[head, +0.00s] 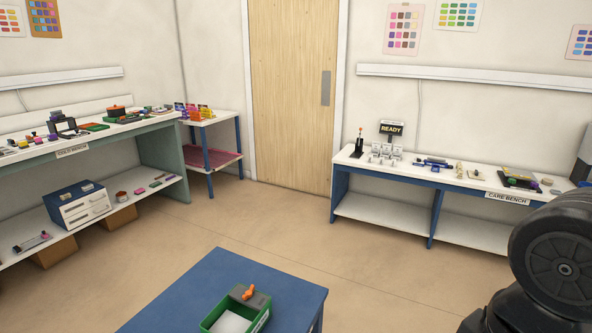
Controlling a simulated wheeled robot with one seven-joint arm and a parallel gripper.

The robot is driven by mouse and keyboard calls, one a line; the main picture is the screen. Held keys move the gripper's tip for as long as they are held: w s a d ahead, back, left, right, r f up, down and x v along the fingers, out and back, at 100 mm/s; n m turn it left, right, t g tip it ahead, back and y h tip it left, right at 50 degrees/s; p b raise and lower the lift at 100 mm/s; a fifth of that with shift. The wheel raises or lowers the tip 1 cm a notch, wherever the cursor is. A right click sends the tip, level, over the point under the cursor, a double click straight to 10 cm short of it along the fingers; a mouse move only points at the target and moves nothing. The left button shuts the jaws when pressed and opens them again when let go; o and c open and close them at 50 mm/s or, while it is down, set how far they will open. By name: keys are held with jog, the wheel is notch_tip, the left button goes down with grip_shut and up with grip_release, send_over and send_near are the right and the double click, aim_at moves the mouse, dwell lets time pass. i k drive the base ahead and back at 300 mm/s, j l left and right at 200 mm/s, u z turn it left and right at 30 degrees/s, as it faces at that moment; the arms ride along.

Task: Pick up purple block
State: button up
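I cannot pick out the purple block for certain, as everything on the benches is small from here. A small purple piece (53,138) sits on the left bench top, left of a dark framed device (64,126). A small purplish piece (155,184) also lies on that bench's lower shelf. Nothing purple shows on the blue table in front. My gripper is out of view; a dark rounded part of my arm fills the lower right corner.
The blue table (190,290) at the bottom holds a green bin (262,311) with an orange-and-grey item. The left bench (160,129), a rack table (232,118) and the right bench (462,183) line the walls. The floor (360,262) between is clear.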

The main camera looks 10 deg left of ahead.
aim_at(51, 137)
jog(key=i+l+z, duration=0.1)
jog(key=i+z, duration=0.2)
jog(key=i, duration=0.45)
jog(key=i+z, duration=0.25)
jog(key=i, duration=0.5)
jog(key=i+u, duration=0.15)
jog(key=i, duration=0.35)
jog(key=i+u, duration=0.2)
jog(key=i, duration=0.25)
jog(key=i+l+u, duration=0.15)
jog(key=i, duration=0.3)
jog(key=i+l+u, duration=0.2)
jog(key=i, duration=0.3)
jog(key=i+j+u, duration=0.3)
jog(key=u, duration=0.15)
jog(key=i+j+u, duration=0.1)
jog(key=i+u, duration=0.85)
jog(key=i+l+u, duration=0.25)
jog(key=i+u, duration=0.6)
jog(key=i, duration=0.2)
jog(key=i+l+u, duration=0.1)
jog(key=i+u, duration=0.25)
jog(key=i, duration=0.2)
jog(key=i+l+u, duration=0.35)
jog(key=i, duration=0.2)
jog(key=i+l+u, duration=0.35)
jog(key=i, duration=0.15)
